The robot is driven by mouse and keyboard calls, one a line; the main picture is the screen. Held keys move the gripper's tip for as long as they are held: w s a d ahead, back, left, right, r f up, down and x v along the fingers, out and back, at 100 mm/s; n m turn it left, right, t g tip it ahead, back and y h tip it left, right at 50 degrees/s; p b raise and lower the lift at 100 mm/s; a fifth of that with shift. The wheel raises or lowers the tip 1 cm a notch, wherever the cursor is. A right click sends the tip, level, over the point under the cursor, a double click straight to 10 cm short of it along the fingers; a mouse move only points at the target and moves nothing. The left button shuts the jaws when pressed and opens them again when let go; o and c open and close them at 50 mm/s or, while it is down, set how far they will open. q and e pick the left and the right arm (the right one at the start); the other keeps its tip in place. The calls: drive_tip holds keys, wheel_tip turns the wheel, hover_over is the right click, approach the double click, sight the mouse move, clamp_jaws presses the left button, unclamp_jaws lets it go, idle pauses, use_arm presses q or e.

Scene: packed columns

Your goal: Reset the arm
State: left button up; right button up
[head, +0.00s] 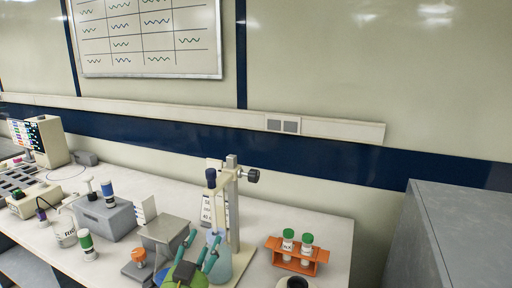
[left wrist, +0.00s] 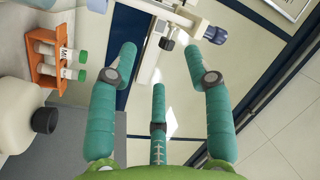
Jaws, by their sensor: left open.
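My left gripper (head: 203,240) rises from the bottom edge of the head view, its teal fingers spread and pointing up. It is in front of a flask of pale blue liquid (head: 220,262) and the grey stand (head: 232,205). In the left wrist view the left gripper (left wrist: 160,58) shows its teal fingers apart with nothing between them. Part of the stand (left wrist: 152,45) appears beyond the fingertips. Most of my left arm is hidden below the head view. My right gripper is in neither view.
An orange rack (head: 296,255) holds two green-capped tubes, right of the stand; it also shows in the wrist view (left wrist: 45,62). A grey metal box (head: 165,233) and a grey block (head: 105,217) stand to the left. A grey cabinet (head: 455,235) is at the right.

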use_arm(q)
drive_tip(key=s+a+f+n+g+y, duration=0.35)
drive_tip(key=s+f+g, duration=0.2)
drive_tip(key=f, duration=0.65)
drive_tip(key=s+a+f+n+g, duration=0.2)
drive_tip(key=s+f+g, duration=0.4)
drive_tip(key=s, duration=0.7)
drive_tip(key=s+a+f+n+g, duration=0.2)
drive_tip(key=s+f+n+g, duration=0.15)
drive_tip(key=s+f, duration=0.75)
wheel_tip(320, 180, down, 19)
drive_tip(key=s+m+g, duration=0.1)
drive_tip(key=s+g, duration=0.1)
drive_tip(key=s, duration=0.1)
drive_tip(key=s+a+f+g, duration=0.1)
drive_tip(key=s+a+f, duration=0.2)
drive_tip(key=s+f, duration=1.2)
drive_tip(key=shift+s+f, duration=0.4)
drive_tip(key=shift+s, duration=0.15)
